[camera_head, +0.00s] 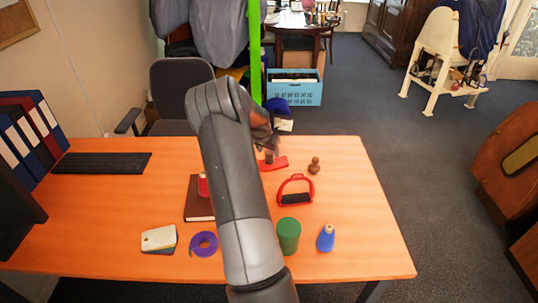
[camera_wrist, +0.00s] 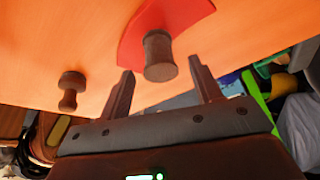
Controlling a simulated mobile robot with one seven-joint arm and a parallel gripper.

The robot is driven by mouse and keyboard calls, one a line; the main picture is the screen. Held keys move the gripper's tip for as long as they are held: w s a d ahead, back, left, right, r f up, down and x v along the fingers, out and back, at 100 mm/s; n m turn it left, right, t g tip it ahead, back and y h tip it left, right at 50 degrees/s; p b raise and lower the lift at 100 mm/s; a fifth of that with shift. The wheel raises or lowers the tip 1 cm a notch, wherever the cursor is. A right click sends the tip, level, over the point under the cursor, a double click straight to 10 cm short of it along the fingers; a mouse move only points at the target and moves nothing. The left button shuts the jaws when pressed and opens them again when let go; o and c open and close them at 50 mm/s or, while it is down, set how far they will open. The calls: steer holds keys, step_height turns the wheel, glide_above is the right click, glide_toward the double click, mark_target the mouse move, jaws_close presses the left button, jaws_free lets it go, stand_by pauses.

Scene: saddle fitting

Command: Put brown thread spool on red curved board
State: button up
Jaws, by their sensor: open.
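The brown thread spool (camera_wrist: 160,57) stands on the red curved board (camera_wrist: 143,22) in the wrist view. In the head view the spool (camera_head: 269,157) is partly hidden by my arm, and the red board (camera_head: 278,163) lies on the table's far part. My gripper (camera_wrist: 161,66) is open, with one finger on each side of the spool's near end in the picture. I see no finger closed on it. In the head view my gripper (camera_head: 268,138) is above the board, mostly hidden behind my arm.
A dark brown knob-shaped piece (camera_head: 314,165) stands right of the board. A red stirrup (camera_head: 296,190), green cylinder (camera_head: 288,236) and blue thread cone (camera_head: 326,238) stand nearer. A brown book (camera_head: 197,205) and purple roll (camera_head: 203,244) lie left of my arm. The table's right edge is clear.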

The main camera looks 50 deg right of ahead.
steer(key=v, duration=0.8)
steer(key=shift+a+r, duration=0.15)
steer(key=shift+r, duration=0.15)
steer(key=s+a+r+n+t+y, duration=0.1)
steer(key=s+a+r+n, duration=0.1)
steer(key=a+r, duration=0.55)
steer(key=s+a+r+n+t+y, duration=0.15)
steer(key=a+r, duration=0.25)
steer(key=a, duration=0.6)
steer(key=s+a+r+n+y, duration=0.1)
steer(key=s+a+r+n, duration=0.15)
steer(key=a+r, duration=0.4)
steer(key=s+a+r+n+t, duration=0.1)
steer(key=s+a+n, duration=0.7)
steer(key=s+a, duration=1.2)
steer(key=shift+a+r+t+y, duration=0.35)
steer(key=shift+a+r+y, duration=0.15)
steer(key=shift+a, duration=0.45)
